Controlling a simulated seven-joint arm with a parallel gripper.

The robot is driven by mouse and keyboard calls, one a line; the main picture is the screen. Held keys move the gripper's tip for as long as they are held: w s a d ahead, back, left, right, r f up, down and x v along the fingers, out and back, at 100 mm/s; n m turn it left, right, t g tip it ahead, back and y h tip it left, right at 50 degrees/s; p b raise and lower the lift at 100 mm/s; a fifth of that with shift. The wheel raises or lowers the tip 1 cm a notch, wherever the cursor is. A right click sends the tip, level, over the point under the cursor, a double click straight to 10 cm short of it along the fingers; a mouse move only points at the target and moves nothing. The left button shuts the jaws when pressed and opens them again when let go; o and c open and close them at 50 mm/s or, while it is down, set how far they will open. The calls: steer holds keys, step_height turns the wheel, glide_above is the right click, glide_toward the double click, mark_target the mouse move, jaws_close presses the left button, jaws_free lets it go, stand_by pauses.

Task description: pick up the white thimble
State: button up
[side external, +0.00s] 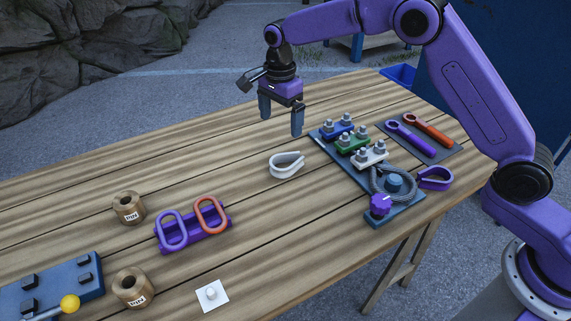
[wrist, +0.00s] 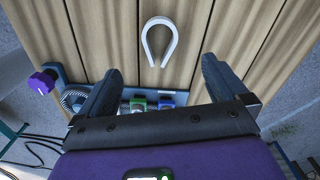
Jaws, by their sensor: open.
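The white thimble (side external: 286,165) is a teardrop-shaped loop that lies on the wooden table, left of the blue board. In the wrist view the white thimble (wrist: 159,40) lies ahead of the fingertips, near the top middle, with its open ends toward me. My gripper (side external: 281,122) is open and empty above the table, behind the thimble in the side external view. Nothing touches the thimble.
The blue board (side external: 399,214) holds clamps in blue, green and white, a grey cable loop and a purple knob (side external: 380,205). A dark mat (side external: 440,150) carries purple and orange wrenches. A purple rack (side external: 196,240) with two carabiners and two spools (side external: 128,208) stand left. Planks around the thimble are clear.

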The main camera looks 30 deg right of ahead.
glide_above(284, 159)
steer(key=s+a, duration=0.2)
step_height(284, 159, down, 9)
steer(key=shift+s+r, duration=0.1)
steer(key=shift+d+f, duration=0.2)
steer(key=shift+f, duration=1.1)
steer(key=shift+d+f, duration=0.2)
steer(key=shift+f, duration=1.1)
steer(key=c, duration=1.3)
